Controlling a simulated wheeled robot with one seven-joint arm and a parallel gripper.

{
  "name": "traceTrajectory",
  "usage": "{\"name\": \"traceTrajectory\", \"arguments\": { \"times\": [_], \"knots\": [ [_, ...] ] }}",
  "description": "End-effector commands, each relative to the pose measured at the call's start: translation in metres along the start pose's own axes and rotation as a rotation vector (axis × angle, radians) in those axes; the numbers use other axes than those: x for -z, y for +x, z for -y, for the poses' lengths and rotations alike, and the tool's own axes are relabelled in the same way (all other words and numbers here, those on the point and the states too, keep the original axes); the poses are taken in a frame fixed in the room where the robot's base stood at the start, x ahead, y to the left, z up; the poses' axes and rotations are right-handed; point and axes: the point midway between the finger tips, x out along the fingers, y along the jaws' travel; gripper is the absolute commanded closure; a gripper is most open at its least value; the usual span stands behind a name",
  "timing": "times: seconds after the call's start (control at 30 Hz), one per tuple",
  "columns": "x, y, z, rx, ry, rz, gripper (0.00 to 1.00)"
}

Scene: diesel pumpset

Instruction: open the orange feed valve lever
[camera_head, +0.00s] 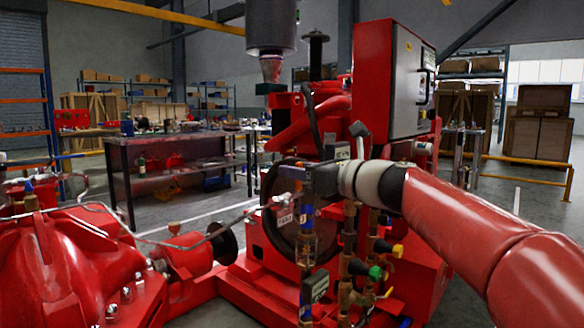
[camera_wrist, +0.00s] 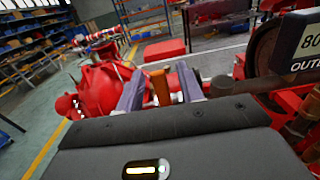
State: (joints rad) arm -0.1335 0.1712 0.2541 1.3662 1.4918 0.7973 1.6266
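In the wrist view an upright orange lever (camera_wrist: 161,87) stands between the two grey fingers of my gripper (camera_wrist: 160,88). A gap shows on each side of the lever, so the fingers are open and appear apart from it. Whether the lever lies fully between the fingertips or just beyond them I cannot tell. In the head view my gripper (camera_head: 288,171) points left in front of the pumpset, at the end of my arm. The orange lever cannot be made out clearly there.
Below my arm are pipes with a yellow-handled valve (camera_head: 397,251) and a green-handled valve (camera_head: 375,272). A dark flywheel (camera_head: 283,232) is behind my gripper. A red pump casing (camera_head: 75,265) is at left, with a thin pipe near the gripper. A control box (camera_head: 410,85) stands above.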

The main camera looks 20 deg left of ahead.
Motion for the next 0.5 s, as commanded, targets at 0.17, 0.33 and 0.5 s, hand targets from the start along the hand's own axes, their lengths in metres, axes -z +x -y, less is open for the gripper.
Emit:
{"name": "traceTrajectory", "arguments": {
  "times": [0.17, 0.33, 0.5],
  "knots": [
    [-0.001, 0.018, 0.0, -0.001, -0.001, -0.001, 0.63],
    [0.0, 0.021, 0.0, 0.001, -0.002, -0.001, 0.63],
    [0.0, 0.021, 0.0, 0.001, -0.003, -0.001, 0.65]
  ]
}}
